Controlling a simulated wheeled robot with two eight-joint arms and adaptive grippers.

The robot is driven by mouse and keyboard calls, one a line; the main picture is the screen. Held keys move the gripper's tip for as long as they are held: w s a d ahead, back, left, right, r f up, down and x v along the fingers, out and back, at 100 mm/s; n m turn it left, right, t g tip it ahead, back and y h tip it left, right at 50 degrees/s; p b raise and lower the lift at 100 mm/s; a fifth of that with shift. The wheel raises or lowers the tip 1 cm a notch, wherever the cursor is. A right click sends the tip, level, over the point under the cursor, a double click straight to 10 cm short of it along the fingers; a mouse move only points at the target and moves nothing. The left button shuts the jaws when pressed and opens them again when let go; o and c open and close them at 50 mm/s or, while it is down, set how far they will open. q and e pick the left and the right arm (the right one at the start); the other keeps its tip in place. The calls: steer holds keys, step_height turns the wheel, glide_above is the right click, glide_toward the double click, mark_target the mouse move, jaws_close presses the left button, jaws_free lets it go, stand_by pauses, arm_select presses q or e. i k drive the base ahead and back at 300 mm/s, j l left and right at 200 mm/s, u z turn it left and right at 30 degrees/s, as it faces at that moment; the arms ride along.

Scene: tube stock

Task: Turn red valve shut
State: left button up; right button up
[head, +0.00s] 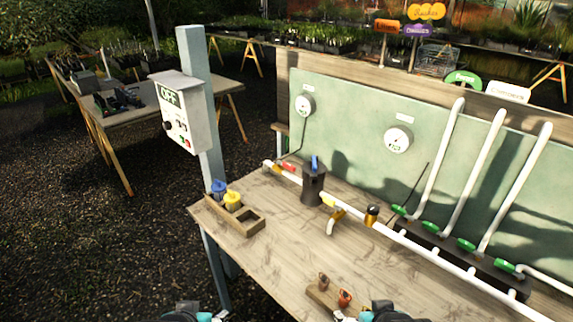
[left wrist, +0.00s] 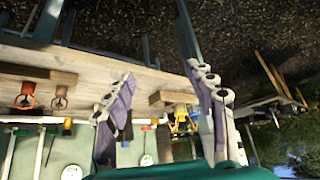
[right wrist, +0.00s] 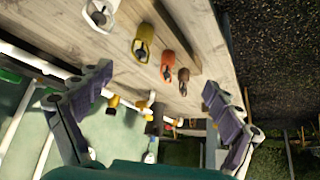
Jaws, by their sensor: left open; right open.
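The red valve (head: 289,168) is a small red handle on the white pipe (head: 325,198) near its left end, at the back of the workbench. A small red spot shows beyond the fingers in the left wrist view, but I cannot tell if it is this valve. My left gripper (left wrist: 163,88) is open and empty; only its top shows at the bottom edge of the head view. My right gripper (right wrist: 157,80) is open and empty, low at the bench's front edge. Both grippers are well apart from the red valve. The handle's exact angle is too small to tell.
A black filter with a blue top (head: 313,184) stands beside the valve. A wooden tray (head: 245,228) holds blue and yellow pieces. Orange pieces stand on a small block (head: 322,296) near the front. A grey box marked OFF (head: 184,112) hangs on a post. The bench middle is clear.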

mark_target(285, 164)
steer(key=i+u, duration=0.1)
steer(key=u, duration=0.3)
steer(key=j+u, duration=0.35)
steer(key=i+j+u, duration=0.1)
steer(key=u, duration=0.2)
steer(key=i+j+u, duration=0.2)
steer(key=u, duration=0.2)
steer(key=i+j+u, duration=0.35)
steer(key=i+z, duration=0.2)
steer(key=z, duration=0.25)
steer(key=i+z, duration=0.25)
steer(key=z, duration=0.2)
steer(key=i+l+z, duration=0.1)
steer(key=z, duration=0.35)
steer(key=i+z, duration=0.15)
steer(key=z, duration=0.35)
steer(key=i+z, duration=0.15)
steer(key=z, duration=0.3)
steer(key=i+z, duration=0.15)
steer(key=z, duration=0.3)
